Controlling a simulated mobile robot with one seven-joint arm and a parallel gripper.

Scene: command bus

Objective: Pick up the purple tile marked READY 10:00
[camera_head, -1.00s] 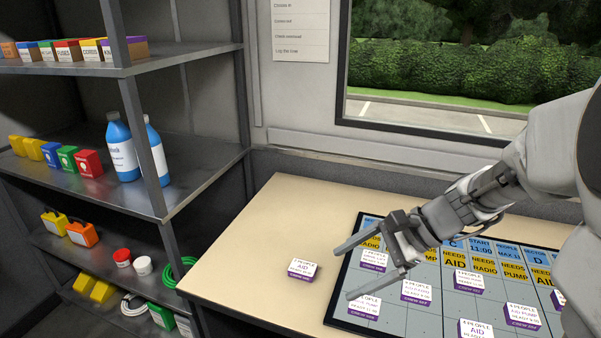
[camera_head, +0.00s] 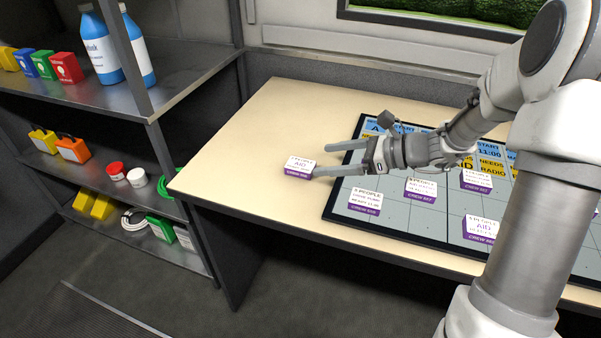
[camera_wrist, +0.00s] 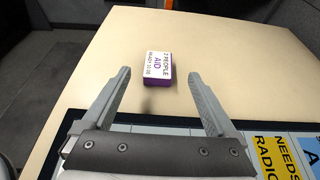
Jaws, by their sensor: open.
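The purple tile (camera_head: 299,167) has a white top and a purple side and lies alone on the bare tan table, left of the dark board. In the wrist view the tile (camera_wrist: 158,68) reads PEOPLE, AID and READY 10:00, with the text turned sideways. My gripper (camera_head: 322,160) is open and empty, its fingers pointing left toward the tile. In the wrist view my gripper (camera_wrist: 160,77) has its two fingers wide apart, with the tile between their lines and slightly beyond the tips. I see no contact with the tile.
The dark board (camera_head: 338,205) holds several other purple-and-white tiles and blue and yellow labels. The tan table (camera_head: 250,130) is clear around the tile. Metal shelves (camera_head: 190,85) with bottles and boxes stand to the left.

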